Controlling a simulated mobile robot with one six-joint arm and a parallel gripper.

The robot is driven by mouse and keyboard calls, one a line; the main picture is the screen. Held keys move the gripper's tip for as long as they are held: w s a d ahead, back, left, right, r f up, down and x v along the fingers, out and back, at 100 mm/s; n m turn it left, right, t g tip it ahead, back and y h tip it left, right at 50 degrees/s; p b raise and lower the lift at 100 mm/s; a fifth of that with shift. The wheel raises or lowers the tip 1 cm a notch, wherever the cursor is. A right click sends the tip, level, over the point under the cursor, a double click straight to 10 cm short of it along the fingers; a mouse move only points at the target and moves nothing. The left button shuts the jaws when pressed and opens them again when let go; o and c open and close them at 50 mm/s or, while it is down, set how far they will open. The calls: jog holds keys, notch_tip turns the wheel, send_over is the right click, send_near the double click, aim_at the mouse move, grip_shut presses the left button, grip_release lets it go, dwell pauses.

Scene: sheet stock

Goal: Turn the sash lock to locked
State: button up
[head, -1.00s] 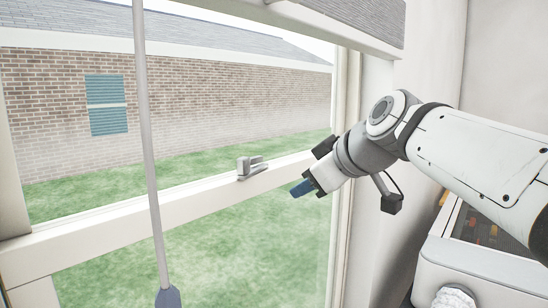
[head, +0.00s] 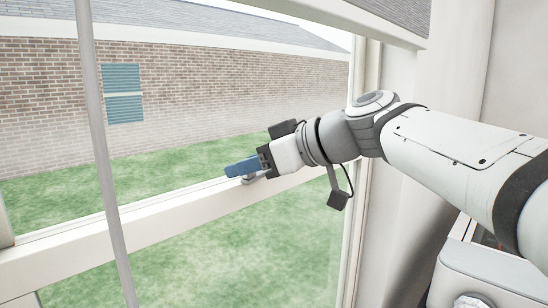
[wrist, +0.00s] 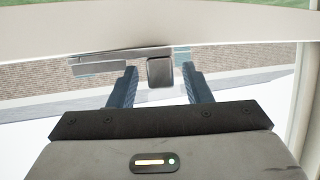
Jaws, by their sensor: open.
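The grey sash lock (head: 248,180) sits on the white meeting rail (head: 150,222) of the window, mostly hidden behind my gripper in the head view. In the wrist view the sash lock (wrist: 160,71) shows a blocky end between my fingertips and a flat bar reaching left past the left finger. My gripper (head: 236,168) is open, its blue fingers just above or at the lock. In the wrist view my gripper (wrist: 160,72) has one finger on each side of the blocky end, with gaps visible. I cannot tell whether either finger touches it.
A grey rod (head: 102,150) hangs in front of the window at left. A grey blind (head: 400,14) is at the top. The window's right frame (head: 357,120) stands close to my arm. A white unit (head: 480,275) is at lower right.

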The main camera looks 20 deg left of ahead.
jog(key=shift+a+f, duration=0.15)
jog(key=shift+a, duration=0.1)
grip_shut()
dwell(0.3)
